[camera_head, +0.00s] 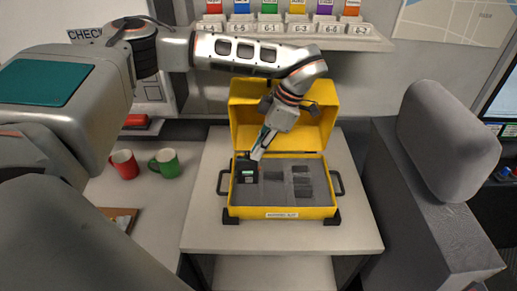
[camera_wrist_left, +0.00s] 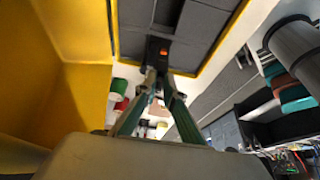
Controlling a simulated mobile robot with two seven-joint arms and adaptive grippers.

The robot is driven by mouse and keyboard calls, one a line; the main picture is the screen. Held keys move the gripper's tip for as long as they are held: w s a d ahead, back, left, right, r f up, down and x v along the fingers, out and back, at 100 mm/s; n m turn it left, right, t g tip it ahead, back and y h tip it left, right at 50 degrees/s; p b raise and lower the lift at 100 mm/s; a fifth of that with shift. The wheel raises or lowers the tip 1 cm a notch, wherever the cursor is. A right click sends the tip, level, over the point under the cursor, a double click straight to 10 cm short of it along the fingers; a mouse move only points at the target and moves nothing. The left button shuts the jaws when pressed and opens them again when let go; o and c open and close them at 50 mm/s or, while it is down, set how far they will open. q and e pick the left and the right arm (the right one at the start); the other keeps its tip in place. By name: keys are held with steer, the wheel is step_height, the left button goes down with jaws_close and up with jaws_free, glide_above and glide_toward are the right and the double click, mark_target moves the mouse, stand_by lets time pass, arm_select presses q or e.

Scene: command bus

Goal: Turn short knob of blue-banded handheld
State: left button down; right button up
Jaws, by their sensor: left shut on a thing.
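A black handheld (camera_head: 247,176) with a small green screen stands in the left part of the open yellow case. No blue band can be made out on it. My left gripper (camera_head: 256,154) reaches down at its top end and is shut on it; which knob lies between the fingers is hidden. In the left wrist view the fingertips (camera_wrist_left: 160,78) meet at the dark handheld (camera_wrist_left: 155,47), which has a small orange spot. My right gripper is not in view.
The yellow case (camera_head: 282,212) has grey foam and a raised lid, on a white table (camera_head: 205,232). Red (camera_head: 124,164) and green (camera_head: 165,162) mugs stand left. A shelf (camera_head: 330,38) at the back holds several colour-marked units, one blue (camera_head: 242,7). A grey seat (camera_head: 445,135) is right.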

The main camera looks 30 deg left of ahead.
arm_select(q)
steer(key=c, duration=2.1)
jaws_free()
steer(key=shift+c, duration=0.2)
steer(key=v, duration=1.2)
steer(key=shift+s+r, duration=0.1)
steer(key=shift+s, duration=0.05)
